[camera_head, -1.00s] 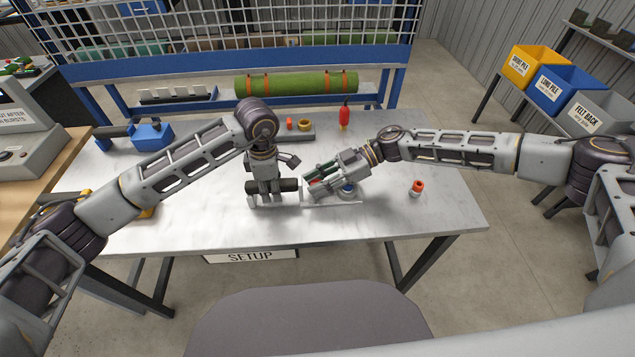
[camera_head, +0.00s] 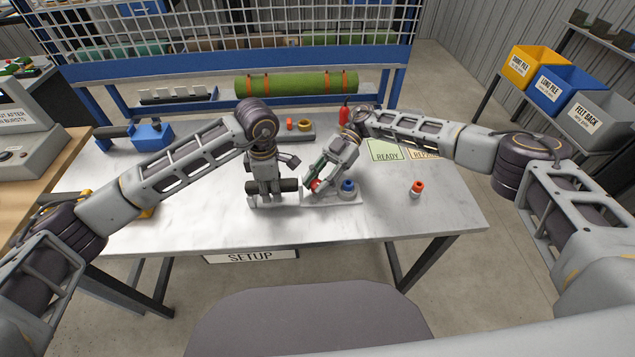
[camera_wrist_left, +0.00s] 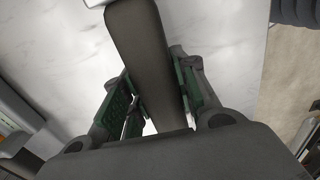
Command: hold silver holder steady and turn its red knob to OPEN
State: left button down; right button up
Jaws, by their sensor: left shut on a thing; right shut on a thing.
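The silver holder (camera_head: 330,200) lies on the front middle of the table with a dark bar (camera_head: 289,185) at its left end. My left gripper (camera_head: 265,190) points down and is shut on the dark bar; the left wrist view also shows the bar (camera_wrist_left: 148,60) between the green-padded fingers. The red knob (camera_head: 313,184) shows only partly at my right gripper's fingertips. My right gripper (camera_head: 317,180) is shut on the red knob, its arm reaching in from behind and the right. The knob's markings are too small to read.
A blue-topped piece (camera_head: 348,186) stands on the holder's right part. A red-capped piece (camera_head: 417,187) stands apart to the right. A green roll (camera_head: 297,84) lies at the back.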

jog(key=shift+f+n+g+h, duration=0.1)
jog(key=shift+n+g+h, duration=1.2)
jog(key=shift+n+h, duration=0.9)
jog(key=o, duration=1)
jog(key=shift+g, duration=0.3)
jog(key=shift+m+t+y, duration=1.4)
jog(key=shift+m+y, duration=0.6)
jog(key=shift+y, duration=0.1)
jog(key=shift+m+t+y, duration=1.3)
jog(key=shift+m+t, duration=0.4)
jog(key=shift+m, duration=0.1)
jog(key=shift+m+t+y, duration=0.8)
jog(key=shift+m+t, duration=1)
jog(key=shift+t, duration=0.2)
jog(key=shift+s+m+t, duration=0.1)
jog(key=shift+m+t, duration=1.9)
jog(key=shift+t, duration=0.2)
